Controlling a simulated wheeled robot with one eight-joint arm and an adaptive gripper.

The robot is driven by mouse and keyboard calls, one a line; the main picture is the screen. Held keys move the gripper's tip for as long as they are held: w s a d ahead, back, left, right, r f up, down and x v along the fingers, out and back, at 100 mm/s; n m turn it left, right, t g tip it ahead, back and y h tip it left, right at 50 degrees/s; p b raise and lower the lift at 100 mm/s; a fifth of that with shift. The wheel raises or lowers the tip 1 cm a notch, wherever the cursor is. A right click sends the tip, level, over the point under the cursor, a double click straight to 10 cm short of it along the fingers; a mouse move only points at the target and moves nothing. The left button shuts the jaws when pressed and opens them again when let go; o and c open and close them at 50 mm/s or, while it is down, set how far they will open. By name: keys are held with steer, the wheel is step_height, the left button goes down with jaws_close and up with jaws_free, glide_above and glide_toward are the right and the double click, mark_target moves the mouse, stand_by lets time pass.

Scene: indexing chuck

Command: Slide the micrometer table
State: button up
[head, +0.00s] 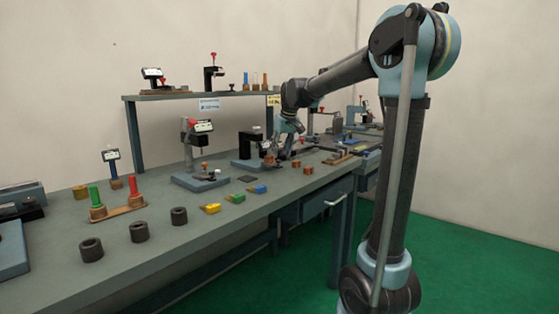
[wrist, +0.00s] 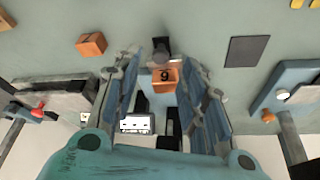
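My gripper (head: 281,152) is low over the bench, beside a black gauge stand (head: 250,145) with a small display and a blue base. In the wrist view my gripper (wrist: 157,62) has its two fingers apart. An orange numbered block (wrist: 165,79) shows between them, with a dark knob (wrist: 161,48) just beyond it. No clear grip on the block shows; whether a finger touches it I cannot tell. The stand's display (wrist: 136,123) shows below. Which part is the micrometer table I cannot tell for certain; the fingers hide some of this stand.
Another gauge stand (head: 198,155) is to the left. Colored blocks (head: 235,198) and dark rings (head: 179,216) lie toward the bench front. A loose orange block (wrist: 91,44) and a dark flat plate (wrist: 246,50) lie near the fingers. A raised shelf (head: 170,97) stands behind.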

mark_target(279, 161)
steer(key=shift+x, duration=2.25)
jaws_close()
